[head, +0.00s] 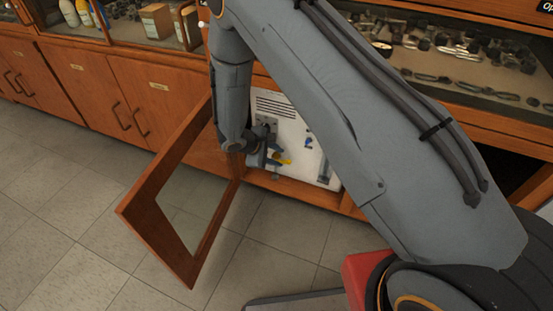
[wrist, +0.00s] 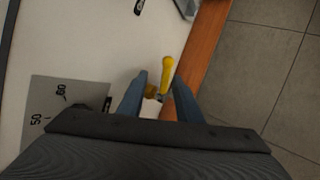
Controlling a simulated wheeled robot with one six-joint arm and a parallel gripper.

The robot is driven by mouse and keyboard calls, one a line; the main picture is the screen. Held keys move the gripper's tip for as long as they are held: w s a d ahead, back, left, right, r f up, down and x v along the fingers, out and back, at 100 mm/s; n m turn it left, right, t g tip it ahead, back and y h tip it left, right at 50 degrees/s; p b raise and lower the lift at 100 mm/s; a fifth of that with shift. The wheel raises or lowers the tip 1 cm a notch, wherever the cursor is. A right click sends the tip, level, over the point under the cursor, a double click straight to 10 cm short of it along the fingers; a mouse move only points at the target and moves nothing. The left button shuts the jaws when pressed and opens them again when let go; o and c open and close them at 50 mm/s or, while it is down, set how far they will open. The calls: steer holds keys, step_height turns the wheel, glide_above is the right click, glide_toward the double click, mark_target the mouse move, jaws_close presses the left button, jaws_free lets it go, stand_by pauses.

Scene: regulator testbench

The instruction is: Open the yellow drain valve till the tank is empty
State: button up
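The yellow drain valve handle (head: 284,161) shows low on the white panel in the head view. In the wrist view the handle (wrist: 168,68) stands just beyond my fingertips, nearer the right finger. A darker yellow part of the valve (wrist: 151,90) shows between the fingers. My gripper (head: 268,159) is close to the panel; in the wrist view its two blue fingers (wrist: 157,88) are apart, with a gap between them. Whether a finger touches the handle cannot be told. The tank's water level is not readable here.
The white panel (head: 290,120) sits inside a wooden cabinet. Its glass-framed door (head: 152,218) hangs open to the left of my arm. The wooden sill (wrist: 205,45) runs close beside the valve. A grey scale plate (wrist: 62,105) is on the panel. Tiled floor (head: 70,235) is clear.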

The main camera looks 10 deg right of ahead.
step_height(320, 180, up, 8)
steer(key=p, duration=0.2)
steer(key=shift+r, duration=0.1)
